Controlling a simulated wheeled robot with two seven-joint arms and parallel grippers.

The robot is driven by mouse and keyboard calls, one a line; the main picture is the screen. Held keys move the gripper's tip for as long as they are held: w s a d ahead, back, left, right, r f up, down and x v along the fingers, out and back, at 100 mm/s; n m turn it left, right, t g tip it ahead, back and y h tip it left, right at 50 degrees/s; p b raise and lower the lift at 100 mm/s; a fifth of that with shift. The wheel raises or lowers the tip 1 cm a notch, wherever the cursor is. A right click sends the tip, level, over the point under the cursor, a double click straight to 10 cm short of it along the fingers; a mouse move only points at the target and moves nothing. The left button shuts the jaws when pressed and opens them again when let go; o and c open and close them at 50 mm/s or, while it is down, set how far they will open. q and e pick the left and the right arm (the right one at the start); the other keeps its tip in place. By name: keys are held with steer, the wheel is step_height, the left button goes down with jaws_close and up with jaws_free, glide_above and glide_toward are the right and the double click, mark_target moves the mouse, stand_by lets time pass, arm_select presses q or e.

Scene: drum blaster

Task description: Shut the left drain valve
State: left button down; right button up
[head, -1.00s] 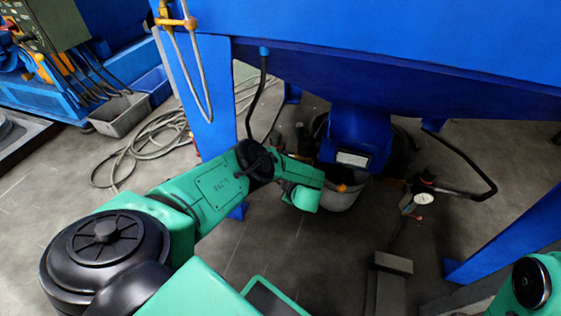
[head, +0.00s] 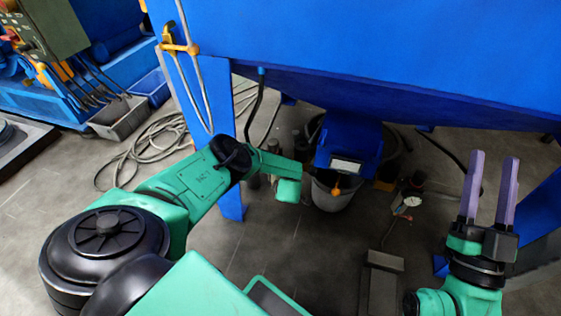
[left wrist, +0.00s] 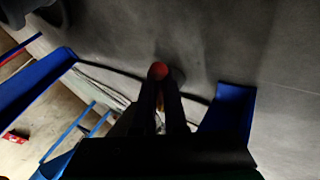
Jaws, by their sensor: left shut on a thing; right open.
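My left arm reaches in under the blue hopper in the head view; its wrist (head: 288,188) hides the fingers there. In the left wrist view my left gripper (left wrist: 159,88) is shut, its two dark fingers close together on an orange-red knob (left wrist: 158,70) at their tips. I take this knob for the left drain valve's handle; the valve body is hidden. My right gripper (head: 490,190) is open and empty, its two purple fingers pointing up at the right of the head view.
The blue hopper (head: 360,50) overhangs the floor. A blue leg (head: 205,100) stands left of my left wrist. A gauge (head: 410,201) and hoses lie right of the bucket. A coiled hose (head: 130,155) lies left.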

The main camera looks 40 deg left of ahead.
arm_select(q)
steer(key=shift+d+r+h+p, duration=0.1)
steer(key=shift+d+h+p, duration=0.55)
steer(key=shift+h, duration=0.15)
steer(key=shift+w, duration=0.1)
arm_select(e)
step_height(320, 180, down, 17)
steer(key=s+a+m+g+h, duration=0.1)
steer(key=a+g, duration=0.1)
steer(key=g, duration=0.3)
steer(key=shift+g+h, duration=0.3)
steer(key=shift+h, duration=0.1)
steer(key=shift+s, duration=0.1)
arm_select(q)
steer(key=c, duration=1)
jaws_free()
steer(key=shift+o, duration=0.2)
steer(key=shift+a, duration=0.2)
arm_select(e)
steer(key=shift+d, duration=0.1)
arm_select(q)
steer(key=shift+a, duration=0.1)
